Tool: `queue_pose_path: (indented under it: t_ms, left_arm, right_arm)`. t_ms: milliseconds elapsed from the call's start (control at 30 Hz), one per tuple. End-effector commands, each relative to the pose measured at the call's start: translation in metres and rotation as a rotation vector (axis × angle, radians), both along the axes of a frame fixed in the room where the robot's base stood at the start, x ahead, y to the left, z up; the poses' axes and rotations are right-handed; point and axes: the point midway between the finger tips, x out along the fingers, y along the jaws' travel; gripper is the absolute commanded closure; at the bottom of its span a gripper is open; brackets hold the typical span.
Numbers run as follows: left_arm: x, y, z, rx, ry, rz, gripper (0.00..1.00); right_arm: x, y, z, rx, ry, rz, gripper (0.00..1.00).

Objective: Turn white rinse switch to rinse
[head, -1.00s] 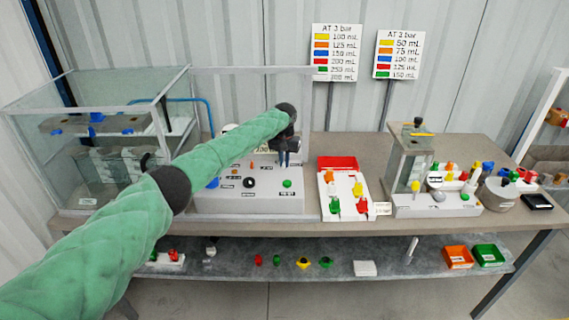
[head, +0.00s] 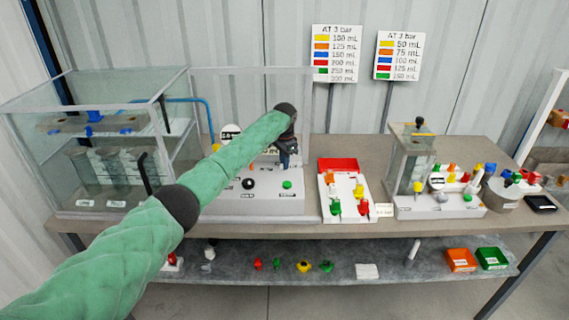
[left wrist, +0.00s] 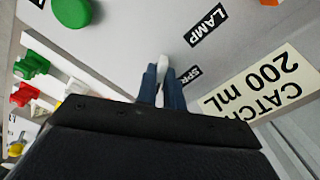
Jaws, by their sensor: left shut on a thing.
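The white rinse switch (left wrist: 163,64) shows as a small white lever between the blue fingertips in the left wrist view. My left gripper (left wrist: 163,84) is shut on it, close to the white panel face. In the head view my left gripper (head: 287,158) points down at the right part of the white control panel (head: 262,206), and the switch is hidden there. A label beginning "SPR" (left wrist: 191,76) sits beside the lever, partly covered by a finger. A "LAMP" label (left wrist: 206,25) is further off. I cannot read the switch's position. My right gripper is not in view.
A green button (left wrist: 71,12) shows in the left wrist view, and a "CATCH 200 mL" card (left wrist: 265,88) lies beside the panel labels. A nozzle tray (head: 344,210) stands right of the panel, with a glass tank (head: 100,185) at left.

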Motion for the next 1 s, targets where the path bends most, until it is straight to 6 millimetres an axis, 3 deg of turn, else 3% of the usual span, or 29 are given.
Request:
queue_pose_path:
  t_ms: [600, 633, 733, 1000]
  left_arm:
    - [0.0014, 0.0006, 0.0031, -0.001, -0.004, -0.044, 1.00]
    - [0.0015, 0.0007, 0.0031, -0.001, -0.004, -0.044, 0.89]
    - [0.0012, 0.0006, 0.0028, 0.000, -0.004, -0.044, 0.69]
    - [0.0005, 0.0001, 0.0014, 0.000, -0.001, -0.044, 0.69]
  right_arm:
    - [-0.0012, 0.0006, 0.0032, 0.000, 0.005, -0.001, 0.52]
    - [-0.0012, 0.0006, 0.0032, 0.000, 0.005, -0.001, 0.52]
    - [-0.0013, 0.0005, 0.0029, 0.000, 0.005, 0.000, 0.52]
    - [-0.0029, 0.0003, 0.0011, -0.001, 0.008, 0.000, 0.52]
